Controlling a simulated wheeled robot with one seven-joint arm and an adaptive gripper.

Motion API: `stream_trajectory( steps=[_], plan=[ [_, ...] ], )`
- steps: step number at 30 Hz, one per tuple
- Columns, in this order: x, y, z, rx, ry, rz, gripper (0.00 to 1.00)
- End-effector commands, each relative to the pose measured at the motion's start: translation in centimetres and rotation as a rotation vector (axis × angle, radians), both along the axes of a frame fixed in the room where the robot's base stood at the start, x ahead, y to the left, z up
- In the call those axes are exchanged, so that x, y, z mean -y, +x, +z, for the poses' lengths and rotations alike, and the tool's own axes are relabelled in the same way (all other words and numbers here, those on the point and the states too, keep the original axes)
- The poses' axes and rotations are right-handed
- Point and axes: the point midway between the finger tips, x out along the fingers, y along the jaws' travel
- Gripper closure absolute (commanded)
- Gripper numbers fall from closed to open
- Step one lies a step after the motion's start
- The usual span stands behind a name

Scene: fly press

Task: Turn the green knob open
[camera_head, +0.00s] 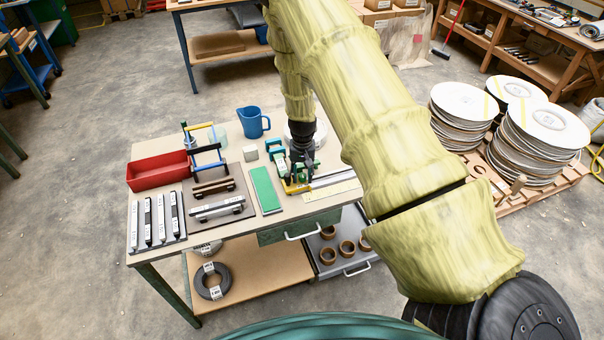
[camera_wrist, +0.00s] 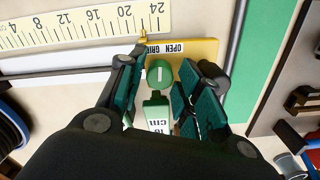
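The green knob (camera_wrist: 160,72) shows in the wrist view as a round cap with a white line running roughly up and down the picture. It sits by a yellow plate (camera_wrist: 204,48) with a partly hidden label that begins "OPEN GRI". A pale green labelled body (camera_wrist: 157,112) lies just below the knob in the picture. My gripper (camera_wrist: 157,82) is open, with its dark teal finger pads on both sides of the knob and visible gaps between. In the head view my gripper (camera_head: 300,165) points down over the yellow-based fixture and hides most of it.
A ruler (camera_wrist: 85,27) lies beside the fixture, and a green mat (camera_head: 265,190) lies to its left in the head view. A blue jug (camera_head: 253,122), red bin (camera_head: 157,171) and black-handled rack (camera_head: 208,158) stand nearby on the table (camera_head: 160,262).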

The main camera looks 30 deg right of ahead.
Motion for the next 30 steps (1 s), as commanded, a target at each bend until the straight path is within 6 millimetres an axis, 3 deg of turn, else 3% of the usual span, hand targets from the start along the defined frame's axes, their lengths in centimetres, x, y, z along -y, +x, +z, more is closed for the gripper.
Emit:
stream_trajectory(
  steps=[11, 30],
  plan=[
    [0.0, 0.1, 0.8, 0.001, 0.000, 0.000, 0.65],
    [0.1, 0.1, 10.5, 0.002, 0.000, 0.001, 0.65]
  ],
)
